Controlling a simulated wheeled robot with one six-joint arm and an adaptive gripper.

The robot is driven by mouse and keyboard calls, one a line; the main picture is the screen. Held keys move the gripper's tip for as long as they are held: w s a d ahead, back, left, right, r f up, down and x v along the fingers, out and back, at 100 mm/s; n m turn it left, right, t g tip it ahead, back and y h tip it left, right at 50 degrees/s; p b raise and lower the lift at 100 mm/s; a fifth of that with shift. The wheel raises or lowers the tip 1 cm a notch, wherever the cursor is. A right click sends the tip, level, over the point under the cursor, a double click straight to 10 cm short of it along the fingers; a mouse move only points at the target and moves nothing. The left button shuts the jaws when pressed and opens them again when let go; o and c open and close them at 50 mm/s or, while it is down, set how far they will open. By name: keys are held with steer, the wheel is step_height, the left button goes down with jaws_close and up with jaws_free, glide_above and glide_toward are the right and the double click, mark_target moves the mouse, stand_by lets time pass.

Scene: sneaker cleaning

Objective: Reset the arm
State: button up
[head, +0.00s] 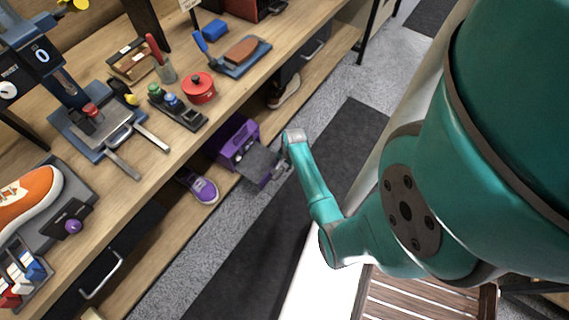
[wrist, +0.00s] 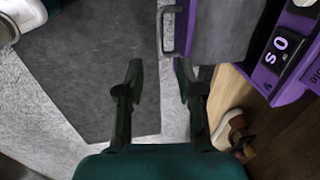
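My gripper (wrist: 158,75) is open and empty in the wrist view, with its two dark fingers apart and floor showing between them. In the head view my gripper (head: 281,171) is small and sits at the end of my teal arm, beside the grey front panel of a purple box. The purple box (head: 237,136) stands on the lower shelf. Its purple side with a display shows at the right of the wrist view (wrist: 290,50). The grey panel (wrist: 225,30) with a metal handle (wrist: 168,30) lies just beyond the fingertips; I cannot tell if they touch.
A purple sneaker (head: 198,187) and a beige shoe (head: 284,90) are on the lower shelf. The workbench above holds a red pot (head: 199,88), an orange sneaker (head: 28,196) and several tools. The dark floor mat (head: 352,135) is clear.

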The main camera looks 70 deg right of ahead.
steer(key=shift+r, duration=0.3)
steer(key=shift+a, duration=0.1)
stand_by(0.3)
steer(key=s+a+r+n+t+h, duration=0.1)
steer(key=s+a+r+n+t, duration=0.15)
steer(key=a, duration=0.55)
steer(key=s+a+r+n+t+h, duration=0.1)
steer(key=a+r+n, duration=0.1)
steer(key=a+n, duration=0.35)
steer(key=s+a+r+n+t+h, duration=0.1)
steer(key=s+a+r, duration=0.1)
steer(key=a, duration=0.7)
steer(key=s+a+r+n+t+y, duration=0.1)
steer(key=s+a+r+n, duration=0.3)
steer(key=r, duration=0.7)
steer(key=s+a+r+n+t+y, duration=0.1)
steer(key=s+a+r+n+t, duration=0.2)
steer(key=r, duration=0.8)
steer(key=s+a+r+n+t+y, duration=0.1)
steer(key=s+a+r+n+t, duration=0.3)
steer(key=r, duration=0.7)
steer(key=shift+s+a+r+n, duration=0.2)
steer(key=shift+s+a+n, duration=0.15)
steer(key=shift+a, duration=0.15)
steer(key=shift+o, duration=0.2)
